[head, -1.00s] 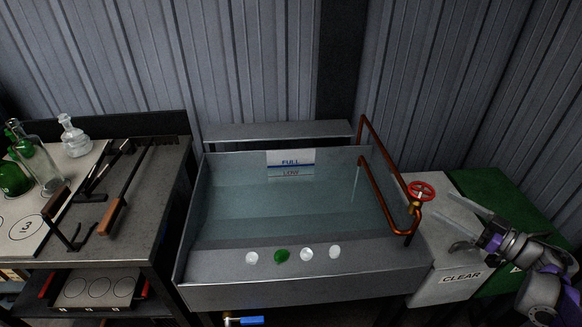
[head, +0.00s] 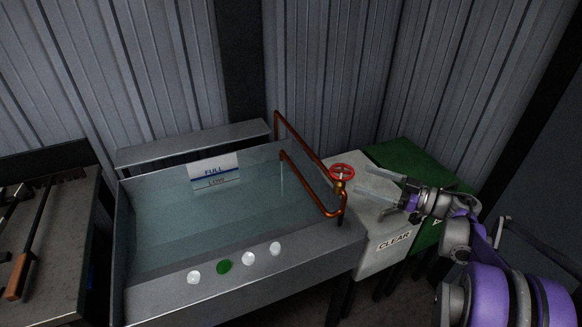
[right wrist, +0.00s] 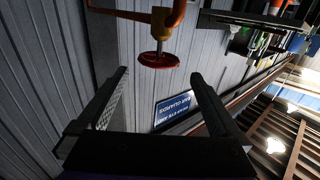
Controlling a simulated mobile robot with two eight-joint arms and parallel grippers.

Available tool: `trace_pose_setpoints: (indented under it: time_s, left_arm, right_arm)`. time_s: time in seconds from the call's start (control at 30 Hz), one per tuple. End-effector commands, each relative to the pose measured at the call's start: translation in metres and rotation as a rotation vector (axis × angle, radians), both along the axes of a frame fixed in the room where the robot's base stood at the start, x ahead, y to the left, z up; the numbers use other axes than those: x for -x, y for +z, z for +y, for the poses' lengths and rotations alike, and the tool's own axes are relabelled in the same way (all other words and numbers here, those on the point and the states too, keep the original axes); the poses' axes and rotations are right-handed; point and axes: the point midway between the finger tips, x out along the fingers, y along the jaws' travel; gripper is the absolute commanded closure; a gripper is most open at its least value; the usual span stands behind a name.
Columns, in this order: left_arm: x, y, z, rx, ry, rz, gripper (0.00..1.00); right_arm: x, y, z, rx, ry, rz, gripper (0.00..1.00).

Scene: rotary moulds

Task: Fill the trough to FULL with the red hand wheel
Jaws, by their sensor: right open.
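The red hand wheel (head: 342,171) sits on a brass valve on the copper pipe (head: 318,190) at the trough's right end. The level sign (head: 214,172) reads FULL above LOW; the water surface lies near the LOW mark, below FULL. My right gripper (head: 362,183) is open just right of the wheel, apparently not touching it. In the right wrist view, the wheel (right wrist: 159,60) shows beyond and between the spread fingers (right wrist: 159,78). My left gripper is out of view.
A white bin marked CLEAR (head: 394,241) and a green bin (head: 410,155) stand right of the trough. White and green glass pieces (head: 224,267) lie on the trough's front ledge. A bench with tools (head: 60,260) is at left.

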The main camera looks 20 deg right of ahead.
Motion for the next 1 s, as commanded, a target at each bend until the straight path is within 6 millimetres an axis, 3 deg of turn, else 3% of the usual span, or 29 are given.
trace_pose_setpoints:
  time_s: [0.53,1.0]
  left_arm:
    - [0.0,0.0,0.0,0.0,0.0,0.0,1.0]
    - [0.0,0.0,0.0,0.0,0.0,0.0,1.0]
  right_arm:
    - [-0.067,0.0,0.06,0.0,0.002,0.0,0.0]
    - [-0.078,0.0,0.069,0.0,0.0,0.0,0.0]
